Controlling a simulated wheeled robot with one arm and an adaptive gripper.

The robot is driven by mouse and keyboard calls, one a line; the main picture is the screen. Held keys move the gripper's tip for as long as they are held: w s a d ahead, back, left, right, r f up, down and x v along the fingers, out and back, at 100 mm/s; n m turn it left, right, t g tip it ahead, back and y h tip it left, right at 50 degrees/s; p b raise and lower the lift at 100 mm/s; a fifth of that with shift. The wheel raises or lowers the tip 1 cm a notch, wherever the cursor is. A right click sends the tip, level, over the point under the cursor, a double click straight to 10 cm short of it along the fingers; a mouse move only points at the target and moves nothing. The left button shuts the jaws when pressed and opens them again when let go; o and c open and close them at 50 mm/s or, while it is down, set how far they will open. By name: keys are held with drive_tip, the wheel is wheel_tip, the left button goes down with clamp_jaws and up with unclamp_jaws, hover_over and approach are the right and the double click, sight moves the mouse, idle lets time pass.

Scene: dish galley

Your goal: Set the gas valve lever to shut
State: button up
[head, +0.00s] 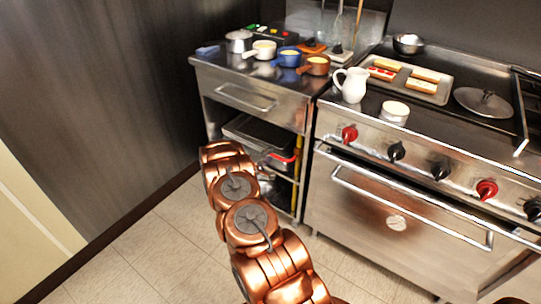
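A thin red bar (281,157), which looks like the gas valve lever, shows in the open bay under the left counter, at its right side. It lies close to level, sloping slightly, and its right end meets a narrow yellow upright strip that looks like a pipe. The valve body is too small to make out. My copper arm reaches up from the bottom of the head view to the left of the bar.
The left counter (225,68) holds several small pots. Metal trays (258,131) sit on the shelf below its drawer. The stove (330,120) stands close on the right, with red and black knobs, a white jug (351,85) and a bread tray (447,84). The floor at left is clear.

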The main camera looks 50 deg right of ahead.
drive_tip(key=v, duration=1)
drive_tip(key=shift+a, duration=0.4)
